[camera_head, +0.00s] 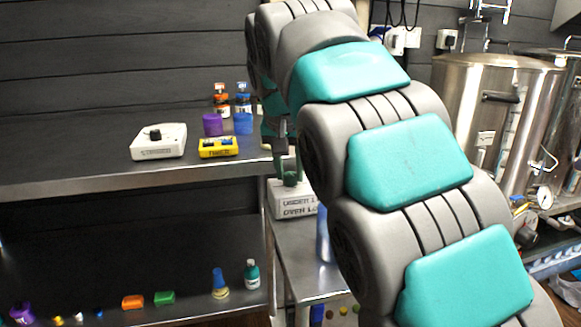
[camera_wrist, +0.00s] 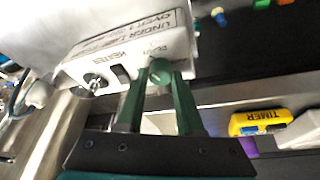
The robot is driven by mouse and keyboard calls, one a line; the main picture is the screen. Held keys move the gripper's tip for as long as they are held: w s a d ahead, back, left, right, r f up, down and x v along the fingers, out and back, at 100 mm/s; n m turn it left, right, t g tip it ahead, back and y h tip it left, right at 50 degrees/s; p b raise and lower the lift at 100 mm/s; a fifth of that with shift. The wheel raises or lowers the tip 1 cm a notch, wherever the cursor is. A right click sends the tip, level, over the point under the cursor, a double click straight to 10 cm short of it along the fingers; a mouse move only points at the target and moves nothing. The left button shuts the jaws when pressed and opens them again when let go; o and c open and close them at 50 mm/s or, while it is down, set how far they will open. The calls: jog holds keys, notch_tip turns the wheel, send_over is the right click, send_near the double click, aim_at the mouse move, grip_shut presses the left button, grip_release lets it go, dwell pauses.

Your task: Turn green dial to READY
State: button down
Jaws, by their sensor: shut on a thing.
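The green dial (camera_wrist: 160,67) sits on the face of a white box (camera_wrist: 180,42), between the tips of my gripper (camera_wrist: 161,78). My gripper's two green fingers are shut on the dial. The box bears printed lines starting UNDER and OVER and a HEATER label beside a dark switch. I cannot read a READY mark or tell the dial's pointer direction.
A yellow timer (camera_head: 218,147), a white box with a black knob (camera_head: 158,143), a purple cup (camera_head: 212,125) and bottles (camera_head: 221,98) stand on the bench to the left. Small coloured items lie on the lower shelf. Steel vessels (camera_head: 495,105) stand at the right.

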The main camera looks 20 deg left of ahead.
jog(key=shift+a+m+h+p, duration=0.15)
jog(key=shift+m+h, duration=0.25)
jog(key=shift+m, duration=0.6)
jog(key=shift+d+m+h+p, duration=0.15)
jog(key=shift+m+h, duration=0.25)
jog(key=shift+m, duration=0.6)
jog(key=shift+a, duration=0.1)
jog(key=c, duration=0.5)
grip_release()
jog(key=shift+c, duration=0.2)
